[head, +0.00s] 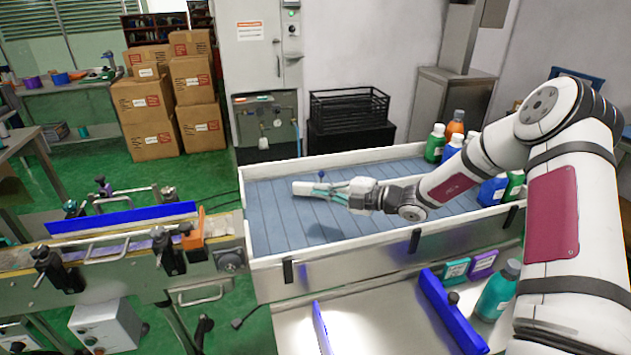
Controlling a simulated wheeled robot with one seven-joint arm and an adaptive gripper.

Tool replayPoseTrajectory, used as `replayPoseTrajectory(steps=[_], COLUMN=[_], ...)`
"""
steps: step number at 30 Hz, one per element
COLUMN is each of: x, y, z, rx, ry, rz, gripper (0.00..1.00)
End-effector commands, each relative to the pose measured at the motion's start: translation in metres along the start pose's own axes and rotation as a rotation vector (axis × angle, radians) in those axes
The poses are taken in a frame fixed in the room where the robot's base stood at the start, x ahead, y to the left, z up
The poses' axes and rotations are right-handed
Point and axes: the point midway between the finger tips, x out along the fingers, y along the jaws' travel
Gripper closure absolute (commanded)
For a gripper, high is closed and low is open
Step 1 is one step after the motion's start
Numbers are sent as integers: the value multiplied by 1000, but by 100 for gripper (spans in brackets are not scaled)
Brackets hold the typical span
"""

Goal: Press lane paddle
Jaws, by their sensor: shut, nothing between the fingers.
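My gripper (318,190) reaches in from the right, low over the blue-grey slatted bed (285,222) of the white-walled table. Its teal fingers are shut, point left and hold nothing. A pale bar with a small dark blue knob (321,174) shows at the fingertips; I cannot tell whether they touch. An orange upright piece (193,232) stands at the right end of the conveyor (120,245), well left of my gripper. I cannot tell for sure which piece is the lane paddle.
Several bottles (437,143) stand at the bed's right end. A blue rail (122,217) runs along the conveyor. A front shelf holds a blue divider (450,312), a teal bottle (497,290) and small boxes (482,263). The bed's left part is clear.

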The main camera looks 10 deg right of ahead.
Motion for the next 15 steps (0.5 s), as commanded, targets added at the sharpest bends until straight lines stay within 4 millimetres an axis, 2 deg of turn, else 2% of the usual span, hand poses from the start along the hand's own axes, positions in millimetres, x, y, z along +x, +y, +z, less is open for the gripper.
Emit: replayPoseTrajectory(steps=[1,6,15], x=[-9,-31,-44], y=[1,-1,-2], z=[-8,-24,-35], rx=[0,-1,-2], ry=[2,3,4], rz=[0,1,2], gripper=[100,100,100])
